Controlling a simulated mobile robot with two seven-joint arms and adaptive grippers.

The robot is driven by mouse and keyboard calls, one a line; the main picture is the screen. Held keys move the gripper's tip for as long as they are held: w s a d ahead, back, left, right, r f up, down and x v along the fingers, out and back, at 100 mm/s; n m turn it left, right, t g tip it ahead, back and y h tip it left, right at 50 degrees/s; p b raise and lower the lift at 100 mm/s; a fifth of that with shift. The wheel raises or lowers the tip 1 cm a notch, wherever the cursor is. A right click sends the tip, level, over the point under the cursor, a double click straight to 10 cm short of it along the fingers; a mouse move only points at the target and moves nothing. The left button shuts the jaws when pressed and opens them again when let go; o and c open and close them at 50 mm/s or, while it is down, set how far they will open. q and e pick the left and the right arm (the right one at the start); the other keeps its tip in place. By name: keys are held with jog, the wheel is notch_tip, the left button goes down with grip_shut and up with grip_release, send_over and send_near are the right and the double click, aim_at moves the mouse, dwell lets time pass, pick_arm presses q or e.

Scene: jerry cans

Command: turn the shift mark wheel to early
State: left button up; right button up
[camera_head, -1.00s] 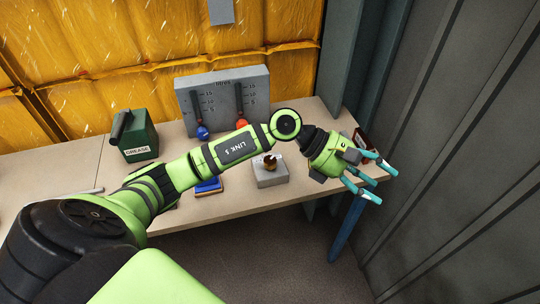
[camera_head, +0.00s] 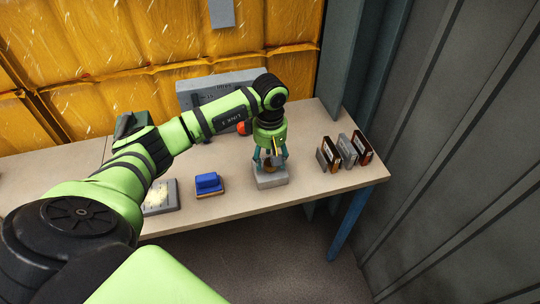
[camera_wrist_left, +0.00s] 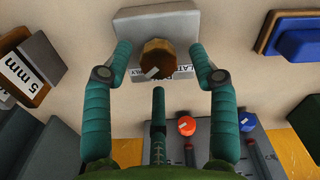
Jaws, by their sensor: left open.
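The shift mark wheel is a brown, many-sided knob (camera_wrist_left: 158,56) on a grey block (camera_head: 272,180) near the table's front edge. In the wrist view a pale mark shows on the wheel, and a white label beside it, partly covered, shows letters reading like "LATE". My left gripper (camera_head: 268,163) points down over the block. Its teal fingers (camera_wrist_left: 165,80) are open and spread to either side of the wheel, with one more finger below it in the wrist view. I cannot tell whether any finger touches the wheel. My right gripper is not in view.
A blue block (camera_head: 208,183) and a grey plate (camera_head: 160,196) lie to the left. Several upright gauge blocks (camera_head: 345,150) stand to the right. Behind are a grey scale panel (camera_head: 190,90) with a red knob (camera_head: 243,128) and a green grease can (camera_head: 129,122), partly hidden.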

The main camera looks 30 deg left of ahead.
pick_arm(q)
jog(key=shift+f, duration=0.4)
jog(key=c, duration=1.1)
